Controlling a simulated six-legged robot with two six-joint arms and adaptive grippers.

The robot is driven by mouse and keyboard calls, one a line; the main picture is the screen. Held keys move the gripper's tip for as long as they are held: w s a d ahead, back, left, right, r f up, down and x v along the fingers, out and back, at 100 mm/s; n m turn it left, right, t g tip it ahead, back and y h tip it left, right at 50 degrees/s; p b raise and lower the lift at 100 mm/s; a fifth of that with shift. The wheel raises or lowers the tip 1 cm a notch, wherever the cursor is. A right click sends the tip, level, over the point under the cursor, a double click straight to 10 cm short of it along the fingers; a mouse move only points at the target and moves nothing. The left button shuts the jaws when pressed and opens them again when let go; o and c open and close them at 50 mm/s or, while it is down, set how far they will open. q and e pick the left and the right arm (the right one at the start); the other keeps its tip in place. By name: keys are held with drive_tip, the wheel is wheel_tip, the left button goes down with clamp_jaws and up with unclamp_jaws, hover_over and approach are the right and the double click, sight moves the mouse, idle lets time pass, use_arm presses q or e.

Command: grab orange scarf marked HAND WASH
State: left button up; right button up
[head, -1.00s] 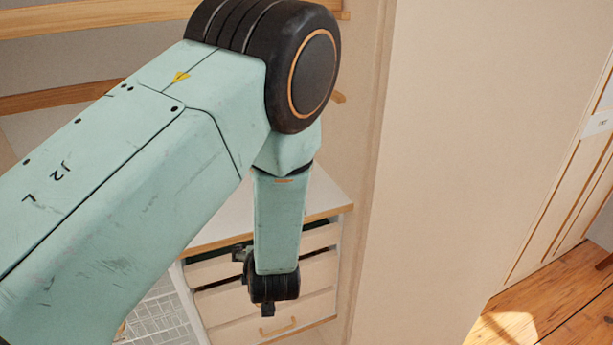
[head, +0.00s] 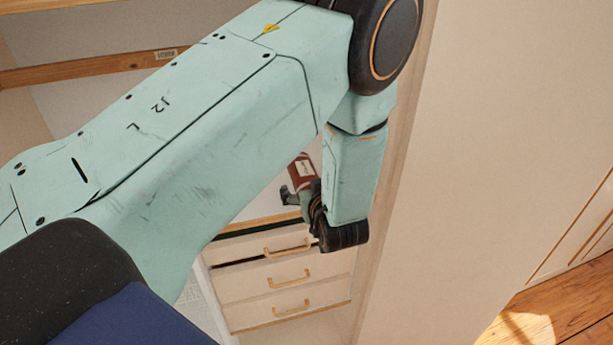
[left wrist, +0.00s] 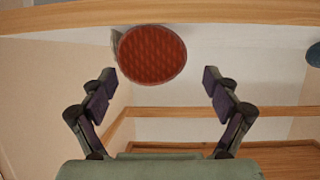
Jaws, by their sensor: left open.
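A rust-orange rolled item with a pale label (head: 302,170) lies on the white top of a drawer unit in the head view; the label's words are too small to read. In the left wrist view its round, patterned end (left wrist: 152,55) shows ahead, between the two fingers in the picture. My left gripper (head: 299,196) is open and close to the item's near side, partly hidden by its own wrist. Both fingers stand wide apart in the left wrist view, with nothing clearly held. My right gripper is not in view.
The drawer unit (head: 283,277) has several drawers with wooden handles below the top. A beige upright panel (head: 490,150) stands close to the right of my left arm. Wooden rails (head: 100,68) cross at upper left. A dark blue-grey object (left wrist: 314,54) shows at the wrist view's right edge.

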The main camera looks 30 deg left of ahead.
sight(301, 170)
use_arm(q)
drive_tip(key=shift+w+a+f, duration=0.2)
drive_tip(key=shift+w+a, duration=0.2)
drive_tip(key=shift+w, duration=0.15)
drive_tip(key=p+x, duration=0.1)
drive_tip(key=x, duration=0.4)
drive_tip(key=shift+w+d+f, duration=0.1)
drive_tip(key=shift+d+r, duration=0.2)
drive_tip(key=shift+d, duration=0.1)
drive_tip(key=shift+c, duration=0.4)
drive_tip(key=shift+a+f, duration=0.2)
drive_tip(key=shift+a, duration=0.05)
drive_tip(key=c, duration=0.6)
drive_tip(key=shift+d+r, duration=0.15)
drive_tip(key=c, duration=0.4)
drive_tip(key=shift+c, duration=1)
